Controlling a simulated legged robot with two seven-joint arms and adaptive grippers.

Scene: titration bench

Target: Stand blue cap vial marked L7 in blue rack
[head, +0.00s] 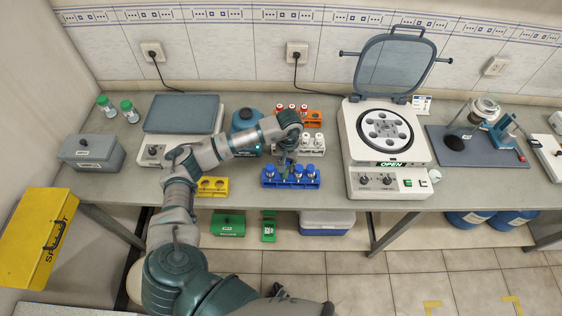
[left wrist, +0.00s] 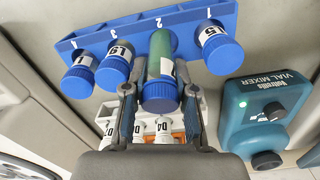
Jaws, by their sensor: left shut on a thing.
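The blue rack (head: 290,184) stands near the bench's front edge with several blue-capped vials. My left gripper (head: 285,160) is over it. In the left wrist view my left gripper (left wrist: 160,98) is shut on a blue-capped vial (left wrist: 161,45) with a green body, in line with the slot marked 2. Its cap stands farther out from the rack (left wrist: 85,38) than the other caps; how deep it sits is hidden. Its label is mostly hidden. A neighbouring vial (left wrist: 220,48) reads L5. A dark part at the bottom of the head view seems to be my right gripper (head: 277,291).
An orange rack (head: 314,117) with red-capped vials and a white rack with white-capped vials (head: 312,142) stand behind. A yellow rack (head: 213,187) is to the left. The open centrifuge (head: 376,185) is to the right. The teal vial mixer (head: 244,119) is close to my left forearm.

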